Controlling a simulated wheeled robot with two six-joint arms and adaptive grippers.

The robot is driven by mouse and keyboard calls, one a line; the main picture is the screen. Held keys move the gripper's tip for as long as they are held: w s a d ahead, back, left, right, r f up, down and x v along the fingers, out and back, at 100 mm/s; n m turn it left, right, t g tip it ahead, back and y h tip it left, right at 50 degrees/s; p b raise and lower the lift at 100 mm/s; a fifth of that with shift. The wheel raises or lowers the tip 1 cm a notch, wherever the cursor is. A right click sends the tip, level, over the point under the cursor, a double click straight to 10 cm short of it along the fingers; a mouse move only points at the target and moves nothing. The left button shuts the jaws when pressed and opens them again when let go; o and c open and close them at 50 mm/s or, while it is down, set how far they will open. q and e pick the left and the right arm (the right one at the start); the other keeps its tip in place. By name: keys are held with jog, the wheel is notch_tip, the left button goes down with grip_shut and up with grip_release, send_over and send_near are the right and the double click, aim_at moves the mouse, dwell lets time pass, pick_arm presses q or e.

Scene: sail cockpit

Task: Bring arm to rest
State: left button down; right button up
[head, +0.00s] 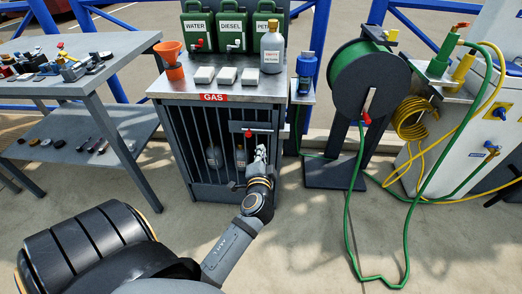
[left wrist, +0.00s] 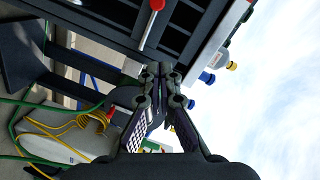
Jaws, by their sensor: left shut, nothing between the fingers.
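My left gripper (head: 260,156) is in front of the barred gas cage (head: 190,150), close below its red-knobbed latch (head: 249,133). In the left wrist view the fingers of my left gripper (left wrist: 160,70) are together with nothing between them. The red knob (left wrist: 157,4) shows above the fingertips there, apart from them. My left arm reaches up from the bottom of the head view. My right gripper is in neither view.
Green cans (head: 233,28), an orange funnel (head: 170,52) and a grey bottle (head: 271,48) stand on the cage top. A tool table (head: 118,45) is at left. A hose reel (head: 361,82) and green hose (head: 348,215) are at right. The foreground floor is mostly clear.

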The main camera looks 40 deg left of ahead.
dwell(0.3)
